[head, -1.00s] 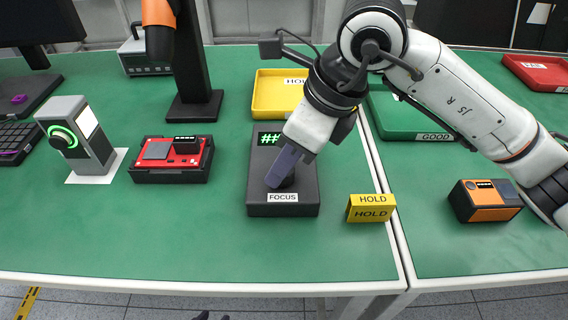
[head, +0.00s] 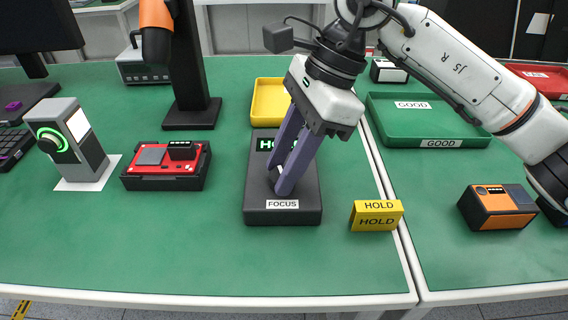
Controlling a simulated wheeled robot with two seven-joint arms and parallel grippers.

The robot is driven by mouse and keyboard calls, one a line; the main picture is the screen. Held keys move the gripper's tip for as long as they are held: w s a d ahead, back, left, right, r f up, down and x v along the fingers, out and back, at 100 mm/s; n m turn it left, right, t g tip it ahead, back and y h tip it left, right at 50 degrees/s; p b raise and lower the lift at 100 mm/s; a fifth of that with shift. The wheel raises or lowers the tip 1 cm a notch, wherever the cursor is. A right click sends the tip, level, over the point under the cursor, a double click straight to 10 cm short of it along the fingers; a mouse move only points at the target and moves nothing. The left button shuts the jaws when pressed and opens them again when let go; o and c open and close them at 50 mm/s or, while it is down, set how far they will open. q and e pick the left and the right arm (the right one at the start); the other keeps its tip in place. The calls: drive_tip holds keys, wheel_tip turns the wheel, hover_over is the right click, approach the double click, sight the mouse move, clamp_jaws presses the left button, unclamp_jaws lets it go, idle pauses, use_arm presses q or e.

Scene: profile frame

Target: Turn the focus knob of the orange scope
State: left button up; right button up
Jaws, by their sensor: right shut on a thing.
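The focus box (head: 284,216) is a black unit with a white FOCUS label on its front and a green-lit display at its back, partly covered by my gripper. My right gripper (head: 282,184) comes down on it from above, its two purple fingers shut on the dark focus knob, which is mostly hidden between and behind the fingertips. The orange scope (head: 157,35) hangs on a black column at the back, left of the focus box; only its lower part shows. My left gripper is not in view.
A red circuit board in a black holder (head: 165,185) sits left of the box. A yellow HOLD sign (head: 376,215) stands close at its right. Behind are a yellow tray (head: 268,105) and a green GOOD tray (head: 425,120). An orange-black device (head: 496,207) is at right. The front table is clear.

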idle(0.3)
drive_tip(key=o, duration=1)
drive_tip(key=shift+o, duration=0.2)
drive_tip(key=v, duration=1)
drive_tip(key=shift+r, duration=0.2)
drive_tip(key=shift+w, duration=0.1)
